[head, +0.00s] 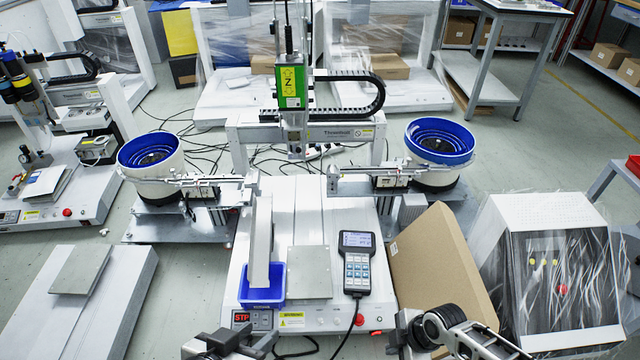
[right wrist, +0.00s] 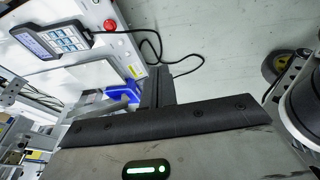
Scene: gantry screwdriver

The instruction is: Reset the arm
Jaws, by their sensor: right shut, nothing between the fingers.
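The gantry screwdriver stands in the middle of the head view, with its green Z-axis head (head: 291,88) raised above the white base (head: 235,270). My right arm reaches in at the bottom right, below the cardboard panel. In the right wrist view my right gripper (right wrist: 158,85) has its dark fingers together with nothing between them, above the floor beside the base's front edge.
A blue bin (head: 262,296), a flat grey plate (head: 310,272) and a handheld pendant (head: 357,262) are on the base. A cardboard panel (head: 440,265) and a wrapped machine (head: 545,260) stand at right. Blue bowl feeders (head: 150,150) flank the gantry.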

